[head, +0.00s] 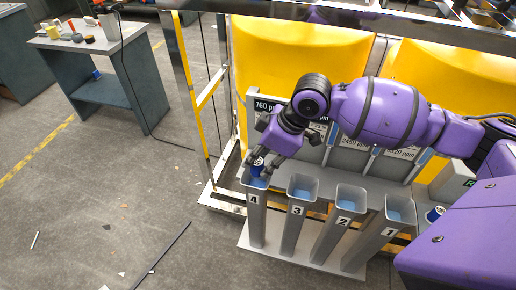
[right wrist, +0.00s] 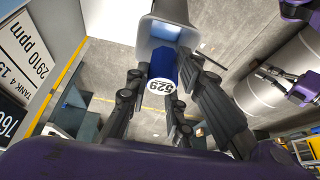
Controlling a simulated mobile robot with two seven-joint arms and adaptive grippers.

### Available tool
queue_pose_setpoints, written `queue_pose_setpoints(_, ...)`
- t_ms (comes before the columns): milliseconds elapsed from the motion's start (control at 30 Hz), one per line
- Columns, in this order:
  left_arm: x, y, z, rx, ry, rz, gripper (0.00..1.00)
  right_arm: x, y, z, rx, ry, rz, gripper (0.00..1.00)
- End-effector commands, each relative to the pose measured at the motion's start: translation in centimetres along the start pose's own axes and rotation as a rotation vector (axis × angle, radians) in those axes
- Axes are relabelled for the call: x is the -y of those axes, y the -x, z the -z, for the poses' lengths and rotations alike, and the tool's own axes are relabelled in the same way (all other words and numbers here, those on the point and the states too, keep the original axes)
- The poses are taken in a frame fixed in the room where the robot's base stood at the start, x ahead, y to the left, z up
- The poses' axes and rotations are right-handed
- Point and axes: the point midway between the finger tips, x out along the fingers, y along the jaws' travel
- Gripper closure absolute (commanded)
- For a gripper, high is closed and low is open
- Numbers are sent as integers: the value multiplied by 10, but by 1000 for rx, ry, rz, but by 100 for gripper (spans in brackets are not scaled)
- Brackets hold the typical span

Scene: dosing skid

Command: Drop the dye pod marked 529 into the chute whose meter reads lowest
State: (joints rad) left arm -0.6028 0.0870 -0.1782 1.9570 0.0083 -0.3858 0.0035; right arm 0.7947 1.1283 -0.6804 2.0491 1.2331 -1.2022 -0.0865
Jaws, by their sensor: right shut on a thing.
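My right gripper (head: 257,163) is shut on a blue dye pod (head: 257,170) at the mouth of chute 4 (head: 254,198). In the right wrist view the fingers grip the blue pod (right wrist: 162,68), whose white end reads 529 (right wrist: 160,86). The chute's open mouth (right wrist: 166,28) shows just beyond it. Chutes 3 (head: 297,210), 2 (head: 344,218) and 1 (head: 392,226) stand to its right. The leftmost meter sign (head: 267,106) reads 760 ppm; the others are partly hidden by my arm. My left gripper (right wrist: 304,90) seems to show at the wrist view's right edge, its fingers unclear.
Another blue pod (head: 434,213) lies at the right beside my body. Yellow tanks (head: 290,60) stand behind a metal frame (head: 190,90). A grey bench (head: 105,95) with small items is at the left. A thin bar (head: 160,258) and scraps lie on the open floor.

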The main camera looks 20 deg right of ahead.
Motion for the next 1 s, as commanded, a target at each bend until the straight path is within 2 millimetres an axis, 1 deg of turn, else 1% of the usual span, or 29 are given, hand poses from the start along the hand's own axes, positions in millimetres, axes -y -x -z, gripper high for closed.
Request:
queue_pose_setpoints(33, 0, -3, -10, 14, 0, 0, 100, 1, -12, -6, 4, -2, 6, 100)
queue_pose_setpoints(100, 0, -6, -15, 20, 0, 1, 100, 1, -18, -8, 3, -1, 6, 100)
queue_pose_setpoints(200, 0, -10, -17, 17, 0, 3, 100, 1, -26, -12, 2, -1, 5, 100)
queue_pose_setpoints(300, 2, -12, -14, 7, 0, 8, 100, 1, -30, -14, 0, 0, 3, 100)
queue_pose_setpoints(500, 7, -13, -13, 0, -1, 17, 100, 0, -33, -14, -2, 1, -1, 100)
queue_pose_setpoints(767, 7, -12, -14, 3, -1, 16, 100, 0, -32, -14, -3, 2, -3, 100)
queue_pose_setpoints(800, 6, -12, -15, 4, -2, 15, 100, 0, -32, -14, -2, 2, -2, 74)
queue_pose_setpoints(933, 5, -12, -17, 8, -2, 12, 100, 0, -32, -14, -2, 2, -2, 57)
queue_pose_setpoints(1000, 5, -12, -17, 9, -2, 11, 100, 0, -32, -14, -2, 2, -2, 57)
